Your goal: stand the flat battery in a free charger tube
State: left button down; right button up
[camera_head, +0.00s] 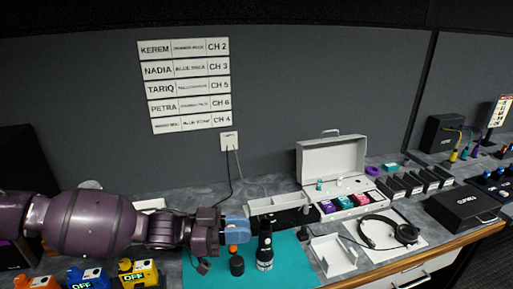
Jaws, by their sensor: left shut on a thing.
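My left gripper (236,233) comes in from the left above the teal mat (205,278). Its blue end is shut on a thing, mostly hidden. A small orange piece (232,249), perhaps the battery, shows just under the blue end. A short black cylinder (237,266) stands on the mat below it. A black handheld device (265,252) stands upright on the mat to the right. Behind the mat is a long light-grey unit with a black front (291,218), perhaps the charger; its tubes cannot be made out. My right gripper is not in view.
An open white case (331,160) stands behind several coloured packs. A white tray (333,256) and headphones (392,232) lie right of the mat. Yellow and orange boxes (139,274) marked OFF stand at the front left. The mat's front is clear.

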pick_arm(q)
jog(key=d+r+n+t, duration=0.35)
jog(key=d+r, duration=0.25)
jog(key=d, duration=0.3)
notch_tip(320, 180, up, 5)
jog(key=w+a+n+t+y, duration=0.2)
jog(key=n+t+y, duration=0.2)
jog(key=t, duration=0.3)
jog(key=w+a+f+n+t+y, duration=0.1)
jog(key=a+f+n+t+y, duration=0.2)
jog(key=a+y, duration=0.3)
jog(key=w+a+f+n+t+y, duration=0.1)
jog(key=a+f+n+t+y, duration=0.2)
jog(key=a, duration=0.6)
jog(key=s+a+f+n+y, duration=0.3)
jog(key=s+a+f+y, duration=0.2)
jog(key=f, duration=0.5)
jog(key=shift+s+a+f, duration=0.2)
jog(key=shift+s+a, duration=0.2)
jog(key=shift+a, duration=0.75)
